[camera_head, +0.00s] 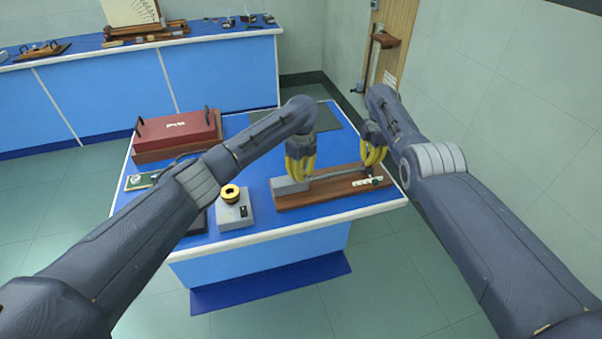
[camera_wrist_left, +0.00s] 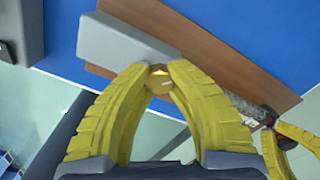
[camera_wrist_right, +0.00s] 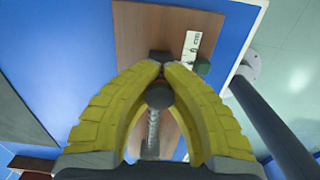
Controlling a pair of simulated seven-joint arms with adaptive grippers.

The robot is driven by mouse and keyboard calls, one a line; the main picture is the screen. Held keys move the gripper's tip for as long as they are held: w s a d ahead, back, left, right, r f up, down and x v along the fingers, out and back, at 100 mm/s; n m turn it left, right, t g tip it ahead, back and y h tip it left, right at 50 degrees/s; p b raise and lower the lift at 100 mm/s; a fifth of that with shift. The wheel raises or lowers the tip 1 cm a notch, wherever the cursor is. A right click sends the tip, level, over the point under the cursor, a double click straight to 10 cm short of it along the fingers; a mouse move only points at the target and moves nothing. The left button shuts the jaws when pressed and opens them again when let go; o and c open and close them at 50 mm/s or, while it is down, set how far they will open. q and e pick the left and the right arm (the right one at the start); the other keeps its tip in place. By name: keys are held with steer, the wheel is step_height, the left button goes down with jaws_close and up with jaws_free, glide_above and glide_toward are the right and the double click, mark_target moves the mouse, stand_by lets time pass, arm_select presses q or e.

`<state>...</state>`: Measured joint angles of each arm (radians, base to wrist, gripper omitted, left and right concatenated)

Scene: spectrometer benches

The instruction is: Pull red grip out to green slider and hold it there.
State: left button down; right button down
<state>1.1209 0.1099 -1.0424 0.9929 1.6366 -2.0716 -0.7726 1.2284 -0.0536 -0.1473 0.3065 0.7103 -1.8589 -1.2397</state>
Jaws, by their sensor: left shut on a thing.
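A wooden board (camera_head: 335,191) on the blue table carries a grey block (camera_head: 288,185) at its left end. A metal spring (camera_head: 337,174) runs from the block side to the right. My left gripper (camera_head: 300,176) is shut on a small brass-coloured piece (camera_wrist_left: 160,80) beside the block. My right gripper (camera_head: 372,163) has its fingers around a dark round knob (camera_wrist_right: 160,95) at the spring's right end, seemingly the grip; its red colour is not clear. Whether these fingers clamp it is unclear. The green slider (camera_wrist_right: 203,66) sits by the white scale (camera_wrist_right: 193,44), just right of the right fingertips.
A grey device with a yellow-rimmed top (camera_head: 234,208) stands left of the board. A red case (camera_head: 176,131) lies at the table's back left. A dark mat (camera_head: 330,118) lies behind the board. A dark post (camera_wrist_right: 270,125) shows beside the right gripper.

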mark_target(302, 173)
arm_select(q)
steer(key=shift+s+d, duration=0.15)
steer(key=shift+d, duration=0.05)
steer(key=c, duration=1.1)
jaws_free()
steer(key=shift+a, duration=0.1)
step_height(302, 173, up, 12)
steer(key=shift+o, duration=0.2)
